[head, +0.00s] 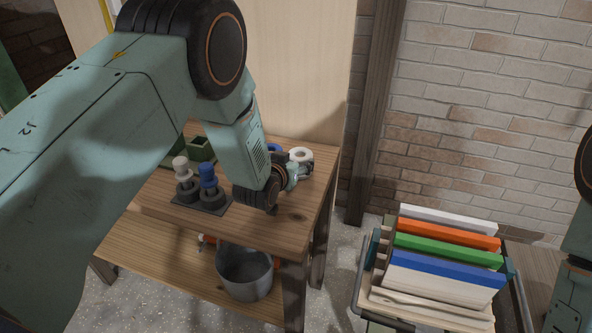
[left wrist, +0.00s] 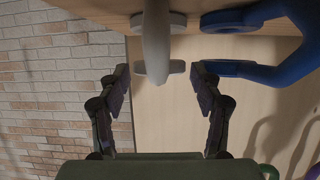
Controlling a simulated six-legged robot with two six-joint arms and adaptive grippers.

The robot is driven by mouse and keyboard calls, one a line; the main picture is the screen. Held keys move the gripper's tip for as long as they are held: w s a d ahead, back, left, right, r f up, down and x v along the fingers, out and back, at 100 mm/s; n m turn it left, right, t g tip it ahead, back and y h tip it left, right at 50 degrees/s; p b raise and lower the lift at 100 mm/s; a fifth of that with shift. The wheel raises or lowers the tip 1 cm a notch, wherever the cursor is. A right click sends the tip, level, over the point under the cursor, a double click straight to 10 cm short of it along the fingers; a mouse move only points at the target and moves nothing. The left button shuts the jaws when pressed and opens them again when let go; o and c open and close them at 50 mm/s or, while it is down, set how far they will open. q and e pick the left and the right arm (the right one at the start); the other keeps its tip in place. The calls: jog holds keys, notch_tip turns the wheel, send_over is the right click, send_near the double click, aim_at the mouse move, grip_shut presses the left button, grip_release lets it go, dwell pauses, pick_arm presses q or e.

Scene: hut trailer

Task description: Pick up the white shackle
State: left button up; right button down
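The white shackle (left wrist: 156,40) is in the upper middle of the left wrist view, pointing in between my left gripper's fingers. In the head view, only a white rounded part (head: 300,154) shows on the wooden table, just beyond the gripper. My left gripper (left wrist: 158,82) is open, one finger on each side of the shackle's near end, with gaps visible. It also shows in the head view (head: 298,174), low over the table's right end. A blue shackle (left wrist: 270,40) lies to the right in the wrist view; in the head view it is mostly hidden. My right gripper is out of view.
The wooden table (head: 305,215) also holds a black base with a blue piece (head: 208,175) and a pale piece (head: 181,167), and a green box (head: 199,149). A metal pot (head: 245,272) stands below. A rack of coloured boards (head: 445,243) stands at right.

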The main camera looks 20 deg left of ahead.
pick_arm(q)
jog(key=c, duration=1)
jog(key=shift+r, duration=0.1)
jog(key=shift+c, duration=0.3)
jog(key=shift+w, duration=0.1)
